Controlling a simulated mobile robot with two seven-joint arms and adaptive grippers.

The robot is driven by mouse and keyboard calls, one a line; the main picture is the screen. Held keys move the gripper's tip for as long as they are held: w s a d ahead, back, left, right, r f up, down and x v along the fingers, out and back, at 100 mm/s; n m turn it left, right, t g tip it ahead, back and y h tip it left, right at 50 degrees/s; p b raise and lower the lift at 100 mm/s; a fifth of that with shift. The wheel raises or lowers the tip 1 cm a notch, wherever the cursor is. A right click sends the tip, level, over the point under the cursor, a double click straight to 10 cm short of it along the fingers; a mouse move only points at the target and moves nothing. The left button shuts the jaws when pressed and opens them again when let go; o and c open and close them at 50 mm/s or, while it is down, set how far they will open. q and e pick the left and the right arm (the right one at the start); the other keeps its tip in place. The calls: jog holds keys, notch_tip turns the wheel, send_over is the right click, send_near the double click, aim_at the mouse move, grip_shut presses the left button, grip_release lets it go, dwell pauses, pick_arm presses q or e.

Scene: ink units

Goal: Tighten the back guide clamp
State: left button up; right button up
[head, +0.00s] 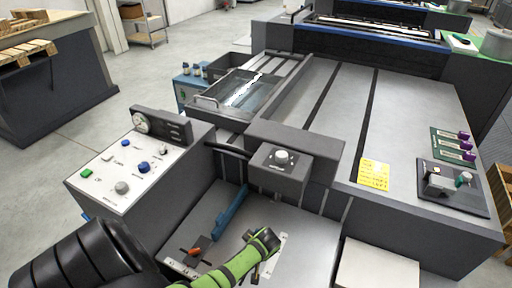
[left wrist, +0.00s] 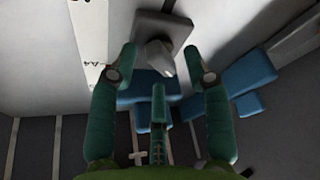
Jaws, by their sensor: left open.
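My left gripper (head: 266,240) reaches over the pale feed table at the bottom of the head view. Its green fingers also show in the left wrist view (left wrist: 161,60), spread open with nothing gripped. A grey clamp knob (left wrist: 156,56) on a dark square plate (left wrist: 160,31) lies between and just beyond the fingertips; contact cannot be told. In the head view the gripper hides this spot. Another clamp with an orange lever (head: 194,251) sits on a dark plate to the gripper's left. A blue guide bar (head: 231,211) lies behind it. My right gripper is not in view.
A grey box with a white knob (head: 281,157) overhangs the table behind the gripper. A control panel (head: 122,180) with buttons stands to the left. A yellow note (head: 374,174) lies on the machine top. Blue blocks (left wrist: 247,74) lie beside the fingers in the wrist view.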

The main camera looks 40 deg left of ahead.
pick_arm(q)
jog(key=shift+f, duration=0.1)
jog(key=c, duration=0.8)
grip_shut()
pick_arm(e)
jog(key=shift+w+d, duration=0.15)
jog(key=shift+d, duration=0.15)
